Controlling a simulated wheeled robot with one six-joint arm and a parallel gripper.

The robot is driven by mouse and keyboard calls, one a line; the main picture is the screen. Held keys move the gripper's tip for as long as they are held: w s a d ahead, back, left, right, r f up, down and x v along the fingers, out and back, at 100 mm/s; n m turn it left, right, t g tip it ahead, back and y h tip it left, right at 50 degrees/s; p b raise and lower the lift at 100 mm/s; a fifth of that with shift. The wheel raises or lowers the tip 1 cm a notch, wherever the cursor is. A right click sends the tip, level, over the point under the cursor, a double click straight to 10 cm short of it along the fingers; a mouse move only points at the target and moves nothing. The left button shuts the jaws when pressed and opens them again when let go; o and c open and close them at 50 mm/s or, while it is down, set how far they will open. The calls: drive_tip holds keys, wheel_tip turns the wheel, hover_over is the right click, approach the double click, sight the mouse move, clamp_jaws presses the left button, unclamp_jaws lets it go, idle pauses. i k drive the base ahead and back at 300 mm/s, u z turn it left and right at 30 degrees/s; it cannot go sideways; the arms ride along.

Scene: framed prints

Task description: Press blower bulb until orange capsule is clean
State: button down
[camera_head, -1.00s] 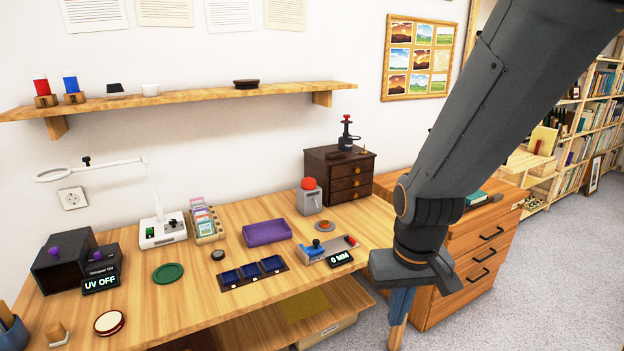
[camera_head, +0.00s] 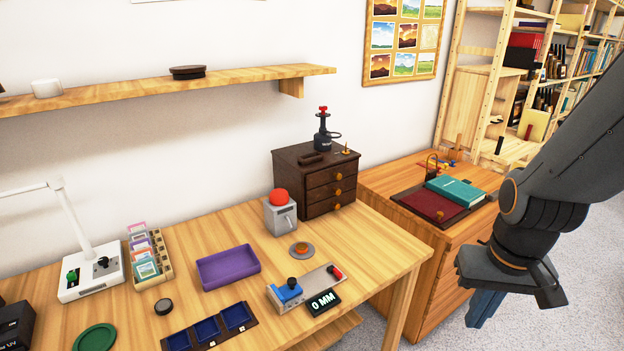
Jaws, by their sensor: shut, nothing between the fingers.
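A grey box with a red dome on top, which looks like the blower bulb (camera_head: 280,196), stands on the wooden desk left of the dark drawer cabinet. In front of it a small round grey dish holds an orange-brown disc, likely the orange capsule (camera_head: 301,248); whether it is dusty is too small to tell. My gripper (camera_head: 481,316) is at the right, pointing down, shut and empty. It is well apart from the bulb and capsule, in front of the wooden drawer unit.
The dark cabinet (camera_head: 318,184) carries a black bottle with a red top (camera_head: 323,132). The wooden drawer unit (camera_head: 390,185) holds books. A shelf (camera_head: 180,90) hangs above.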

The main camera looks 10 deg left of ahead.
sight(278, 197)
drive_tip(key=i, duration=0.75)
drive_tip(key=u, duration=0.7)
drive_tip(key=i, duration=0.5)
drive_tip(key=u, duration=0.3)
